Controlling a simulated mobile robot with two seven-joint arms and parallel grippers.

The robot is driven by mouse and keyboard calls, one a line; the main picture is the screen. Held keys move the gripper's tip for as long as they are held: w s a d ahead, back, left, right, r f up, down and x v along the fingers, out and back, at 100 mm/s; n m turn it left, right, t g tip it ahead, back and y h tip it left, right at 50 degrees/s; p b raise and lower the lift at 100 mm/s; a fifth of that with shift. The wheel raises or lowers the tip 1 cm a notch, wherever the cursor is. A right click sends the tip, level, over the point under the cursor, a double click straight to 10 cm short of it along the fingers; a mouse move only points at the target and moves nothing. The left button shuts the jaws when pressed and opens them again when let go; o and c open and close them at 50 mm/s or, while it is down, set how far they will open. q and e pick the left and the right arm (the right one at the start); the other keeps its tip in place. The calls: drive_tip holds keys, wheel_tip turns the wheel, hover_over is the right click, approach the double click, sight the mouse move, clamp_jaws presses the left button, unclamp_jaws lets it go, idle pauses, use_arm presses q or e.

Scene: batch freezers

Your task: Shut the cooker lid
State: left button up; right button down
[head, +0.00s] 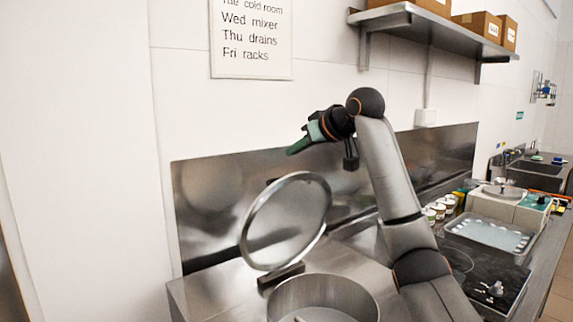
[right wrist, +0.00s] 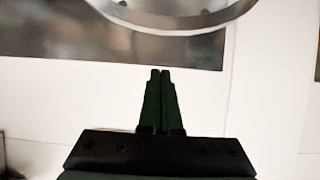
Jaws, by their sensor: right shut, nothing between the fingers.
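The cooker is a round steel pot (head: 322,293) set in a steel counter, open at the top. Its lid (head: 287,222), a round disc with a steel rim, stands raised and tilted at the pot's back left. My right gripper (head: 291,151) is above the lid, apart from it, pointing left. In the right wrist view its dark green fingers (right wrist: 160,75) are together with nothing between them. Part of the lid's rim (right wrist: 190,22) shows at the top of that view, beyond the fingertips. My left gripper is in neither view.
A steel backsplash (head: 205,205) stands behind the counter. A wall shelf (head: 425,22) with boxes is at upper right. To the right are a hob (head: 500,282), a tray (head: 490,238), small cups and a sink (head: 537,174). The space left of the lid is clear.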

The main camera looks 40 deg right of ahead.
drive_tip(key=a+p+x, duration=0.1)
drive_tip(key=p+x, duration=0.2)
drive_tip(key=x, duration=0.7)
drive_tip(key=shift+s+d+f+b, duration=0.1)
drive_tip(key=shift+s+f+b, duration=0.2)
drive_tip(key=shift+s, duration=0.4)
drive_tip(key=shift+s+f+b, duration=0.25)
drive_tip(key=shift+s, duration=0.4)
drive_tip(key=shift+s+d+f+b, duration=0.1)
drive_tip(key=shift+s+f+b, duration=0.2)
drive_tip(key=shift+s, duration=0.4)
